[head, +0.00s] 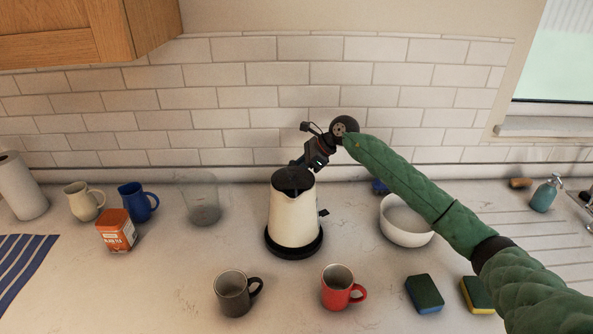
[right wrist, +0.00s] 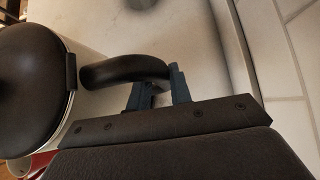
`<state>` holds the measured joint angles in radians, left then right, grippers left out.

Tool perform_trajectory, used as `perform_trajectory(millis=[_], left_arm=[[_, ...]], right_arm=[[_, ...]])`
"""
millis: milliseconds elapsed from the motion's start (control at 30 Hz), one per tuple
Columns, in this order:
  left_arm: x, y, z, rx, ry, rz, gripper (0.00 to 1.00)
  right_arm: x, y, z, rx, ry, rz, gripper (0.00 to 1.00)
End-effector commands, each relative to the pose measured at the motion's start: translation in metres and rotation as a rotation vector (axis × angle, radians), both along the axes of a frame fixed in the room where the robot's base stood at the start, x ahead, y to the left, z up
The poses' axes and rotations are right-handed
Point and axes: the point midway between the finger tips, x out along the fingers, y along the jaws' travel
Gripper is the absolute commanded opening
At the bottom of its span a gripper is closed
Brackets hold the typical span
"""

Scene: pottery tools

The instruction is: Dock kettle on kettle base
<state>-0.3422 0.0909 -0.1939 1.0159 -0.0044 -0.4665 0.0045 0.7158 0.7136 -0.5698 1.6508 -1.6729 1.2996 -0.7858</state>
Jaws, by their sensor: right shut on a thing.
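The white kettle (head: 295,218) with a black lid stands upright in the middle of the counter. It is over the round black kettle base (head: 312,248), whose rim shows around the kettle's bottom; I cannot tell whether it is fully seated. My right gripper (head: 297,163) is behind the kettle near its top. In the right wrist view its fingers (right wrist: 160,92) are shut on the black kettle handle (right wrist: 125,72), beside the lid (right wrist: 32,82). My left gripper is not in view.
A grey mug (head: 232,293) and a red mug (head: 337,287) stand in front. A clear glass (head: 203,203) is left, a white bowl (head: 405,222) right. Two sponges (head: 425,293) lie front right. A blue mug (head: 134,203) and orange tin (head: 116,232) stand further left.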

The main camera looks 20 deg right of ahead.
Motion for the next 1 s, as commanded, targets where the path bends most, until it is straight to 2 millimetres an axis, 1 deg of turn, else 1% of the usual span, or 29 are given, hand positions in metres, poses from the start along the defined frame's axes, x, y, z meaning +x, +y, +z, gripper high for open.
perform_trajectory(millis=[33,267,1000], left_arm=[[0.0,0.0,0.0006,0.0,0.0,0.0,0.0],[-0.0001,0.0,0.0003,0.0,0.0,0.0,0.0],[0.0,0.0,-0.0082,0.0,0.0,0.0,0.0]], right_arm=[[0.0004,0.0001,0.0029,0.003,-0.002,-0.001,0.0],[0.0003,0.0002,0.0024,0.002,-0.002,0.0,0.0],[0.0004,0.0001,-0.007,0.002,-0.002,0.0,0.0]])
